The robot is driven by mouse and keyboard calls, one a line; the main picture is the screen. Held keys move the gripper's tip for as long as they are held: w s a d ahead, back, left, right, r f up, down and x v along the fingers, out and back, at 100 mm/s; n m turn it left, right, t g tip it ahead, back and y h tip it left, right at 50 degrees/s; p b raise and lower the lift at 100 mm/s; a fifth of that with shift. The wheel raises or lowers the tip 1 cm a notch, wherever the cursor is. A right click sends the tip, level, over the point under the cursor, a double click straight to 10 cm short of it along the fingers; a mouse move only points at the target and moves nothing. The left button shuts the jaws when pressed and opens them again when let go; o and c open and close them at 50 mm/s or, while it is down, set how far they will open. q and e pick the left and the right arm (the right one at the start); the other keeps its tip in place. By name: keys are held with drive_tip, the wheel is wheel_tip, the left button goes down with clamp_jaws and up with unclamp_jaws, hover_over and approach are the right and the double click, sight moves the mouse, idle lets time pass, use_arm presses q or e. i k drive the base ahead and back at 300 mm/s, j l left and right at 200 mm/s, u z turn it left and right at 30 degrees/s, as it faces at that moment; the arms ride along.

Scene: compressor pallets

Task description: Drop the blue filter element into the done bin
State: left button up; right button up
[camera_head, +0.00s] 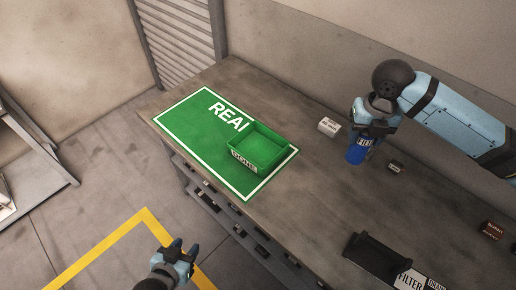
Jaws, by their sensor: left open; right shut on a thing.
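The blue filter element (357,153) is a small blue cylinder with a pale label. My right gripper (365,133) is shut on it from above and holds it over the bench, to the right of the done bin. I cannot tell how high it hangs. The green done bin (243,163) is an open box with a "DONE" label on its front. It looks empty and stands on the right end of the green mat. My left gripper (178,246) is open and empty at the bottom, in front of the bench and over the floor.
The green mat (196,124) with white lettering lies on the bench (300,215). A small white box (329,126) stands between bin and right gripper, nearer the wall. Small dark boxes (395,167) and a black holder (378,258) are to the right. The bench middle is clear.

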sight(263, 153)
drive_tip(key=i+j, duration=0.1)
drive_tip(key=j, duration=0.35)
drive_tip(key=j+u, duration=0.15)
drive_tip(key=j, duration=0.3)
drive_tip(key=i+j, duration=0.15)
drive_tip(key=j, duration=0.3)
drive_tip(key=u, duration=0.05)
